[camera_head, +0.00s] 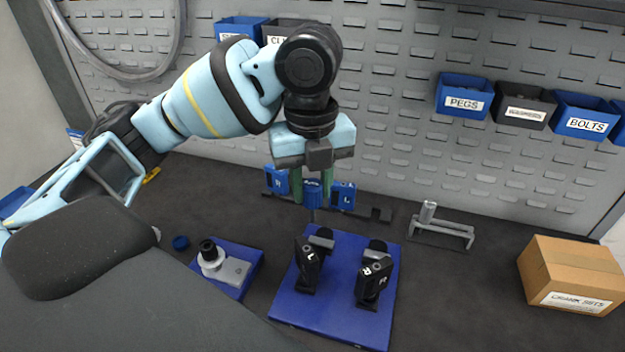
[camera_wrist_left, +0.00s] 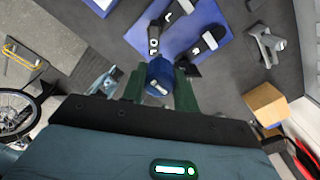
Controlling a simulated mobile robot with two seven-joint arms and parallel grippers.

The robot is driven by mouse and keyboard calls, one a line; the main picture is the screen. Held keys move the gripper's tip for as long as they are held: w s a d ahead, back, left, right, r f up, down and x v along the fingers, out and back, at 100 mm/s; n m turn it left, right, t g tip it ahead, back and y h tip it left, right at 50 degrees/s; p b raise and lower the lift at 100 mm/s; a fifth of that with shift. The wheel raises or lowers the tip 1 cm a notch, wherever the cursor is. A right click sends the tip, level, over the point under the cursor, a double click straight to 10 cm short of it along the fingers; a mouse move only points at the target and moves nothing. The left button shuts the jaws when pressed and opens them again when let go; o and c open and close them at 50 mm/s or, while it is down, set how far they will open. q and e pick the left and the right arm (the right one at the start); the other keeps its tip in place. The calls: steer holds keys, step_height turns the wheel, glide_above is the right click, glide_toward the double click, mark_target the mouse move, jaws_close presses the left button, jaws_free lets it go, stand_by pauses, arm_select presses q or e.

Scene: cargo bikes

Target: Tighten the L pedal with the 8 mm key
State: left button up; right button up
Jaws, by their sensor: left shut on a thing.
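My left gripper (camera_head: 312,190) is shut on a key with a blue handle (camera_head: 312,197). The key's thin shaft points down, above the back of the blue plate; its size mark is not legible. The handle also shows between the green fingers in the left wrist view (camera_wrist_left: 160,77). The L pedal (camera_head: 307,268), black with a white L, lies on the blue plate (camera_head: 333,315), below and in front of the key. The key looks apart from it. The R pedal (camera_head: 372,285) lies to its right. My right gripper is not in view.
Two blue-handled tools, one at left (camera_head: 277,180) and one at right (camera_head: 343,195), stand at a dark rack behind the gripper. A grey bracket (camera_head: 440,228) and a cardboard box (camera_head: 572,275) stand at right. A small blue base (camera_head: 247,253) is at left. Labelled bins hang behind.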

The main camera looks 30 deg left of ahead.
mark_target(305, 204)
arm_select(q)
steer(key=shift+s+a+r, duration=0.15)
steer(key=shift+s+a, duration=0.2)
steer(key=shift+s, duration=0.2)
steer(key=shift+d, duration=0.1)
steer(key=shift+f, duration=2.9)
steer(key=shift+f, duration=0.55)
steer(key=o, duration=0.4)
jaws_close()
